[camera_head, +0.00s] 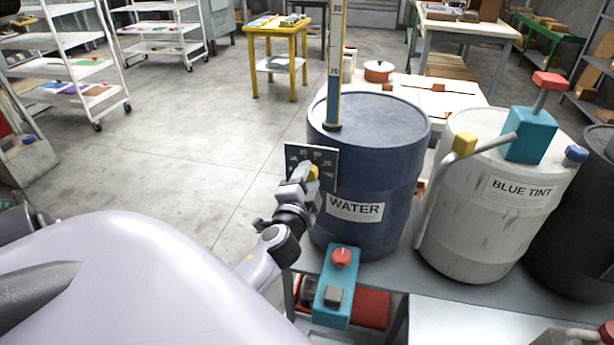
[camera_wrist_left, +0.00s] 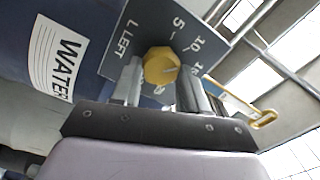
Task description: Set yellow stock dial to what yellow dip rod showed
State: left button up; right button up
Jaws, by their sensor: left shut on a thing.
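The yellow dial knob (camera_head: 314,172) sits on a dark square dial plate (camera_head: 325,156) at the left side of the blue WATER barrel (camera_head: 365,175). The plate (camera_wrist_left: 150,25) carries white numbers and the words L LEFT in the left wrist view. My left gripper (camera_head: 304,178) is shut on the yellow knob, with one finger on each side of it in the left wrist view (camera_wrist_left: 161,67). Which number the knob points at I cannot tell. A tall scale with yellow edges (camera_head: 336,65) stands upright on the barrel lid. My right gripper is not in view.
A teal control box (camera_head: 336,290) with a red knob sits just below the barrel. A white BLUE TINT barrel (camera_head: 485,215) with a teal pump (camera_head: 530,135) and a dark barrel stand to the right. The floor left of the gripper is open.

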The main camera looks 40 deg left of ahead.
pick_arm(q)
jog(key=m, duration=0.3)
jog(key=shift+p, duration=0.3)
jog(key=m+p, duration=0.1)
jog(key=m, duration=0.2)
jog(key=shift+m, duration=0.3)
jog(key=m+p, duration=0.1)
jog(key=m, duration=0.2)
jog(key=shift+f, duration=0.1)
jog(key=shift+f+m+p, duration=0.1)
jog(key=shift+m+p, duration=0.5)
jog(key=shift+m, duration=1.2)
jog(key=o, duration=1.1)
jog(key=shift+c, duration=0.2)
jog(key=shift+s, duration=0.1)
jog(key=v, duration=0.7)
jog(key=shift+b, duration=0.35)
